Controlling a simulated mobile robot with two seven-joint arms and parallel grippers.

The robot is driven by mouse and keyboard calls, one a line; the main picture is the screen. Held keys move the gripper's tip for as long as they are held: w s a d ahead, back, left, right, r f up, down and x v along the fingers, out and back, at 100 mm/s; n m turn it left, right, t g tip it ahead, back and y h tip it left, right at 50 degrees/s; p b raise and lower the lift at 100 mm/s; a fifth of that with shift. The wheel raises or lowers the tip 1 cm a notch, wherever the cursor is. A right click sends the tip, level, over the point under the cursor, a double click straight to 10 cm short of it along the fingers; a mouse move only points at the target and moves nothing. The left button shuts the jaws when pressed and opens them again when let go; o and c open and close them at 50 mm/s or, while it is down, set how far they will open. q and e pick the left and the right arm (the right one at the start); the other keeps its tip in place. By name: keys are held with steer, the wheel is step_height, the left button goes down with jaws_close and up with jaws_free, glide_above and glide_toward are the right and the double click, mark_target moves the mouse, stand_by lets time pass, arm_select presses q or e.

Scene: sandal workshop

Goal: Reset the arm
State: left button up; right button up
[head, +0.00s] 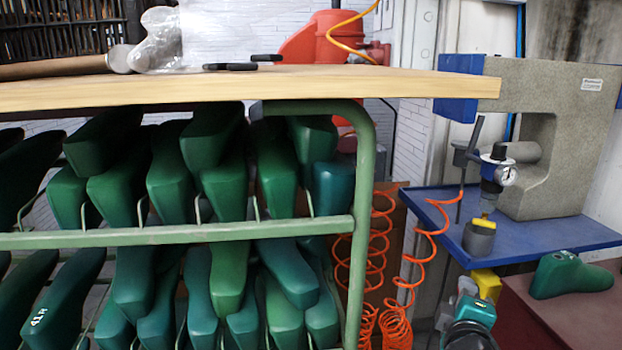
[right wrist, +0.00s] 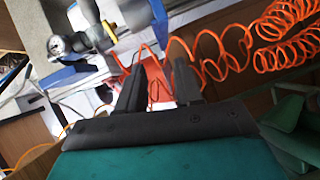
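My right gripper (right wrist: 159,72) shows in the right wrist view with its two dark fingers apart and nothing between them. Orange coiled hose and a red-orange surface lie beyond the fingers. In the head view, a teal and black part at the lower right, below the blue shelf, appears to be my right gripper (head: 467,287). It is small and partly cut off by the lower edge there. My left gripper does not show in either view.
A wooden tabletop (head: 330,84) stands over a green rack (head: 190,234) full of green shoe lasts (head: 277,180). Orange coiled hoses (head: 398,325) hang right of it. A blue shelf (head: 585,236) holds a grey machine (head: 575,120). One green last (head: 568,276) lies on a dark red table (head: 575,318).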

arm_select(q)
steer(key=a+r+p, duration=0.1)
steer(key=p, duration=0.1)
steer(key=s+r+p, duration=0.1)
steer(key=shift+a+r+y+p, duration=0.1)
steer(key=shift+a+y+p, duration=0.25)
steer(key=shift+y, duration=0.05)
arm_select(e)
steer(key=s+a+f+m+g+y, duration=0.2)
steer(key=s+a+f+m+y, duration=0.2)
steer(key=s+a+f, duration=0.2)
steer(key=s+a+f+m+g+y, duration=0.1)
steer(key=s+a+f+m+y, duration=0.3)
steer(key=s+f, duration=0.7)
steer(key=s+a+y, duration=0.1)
steer(key=s, duration=0.2)
steer(key=shift+s+a+f+g, duration=0.25)
steer(key=shift+a+f+g, duration=0.05)
steer(key=shift+a+g, duration=0.1)
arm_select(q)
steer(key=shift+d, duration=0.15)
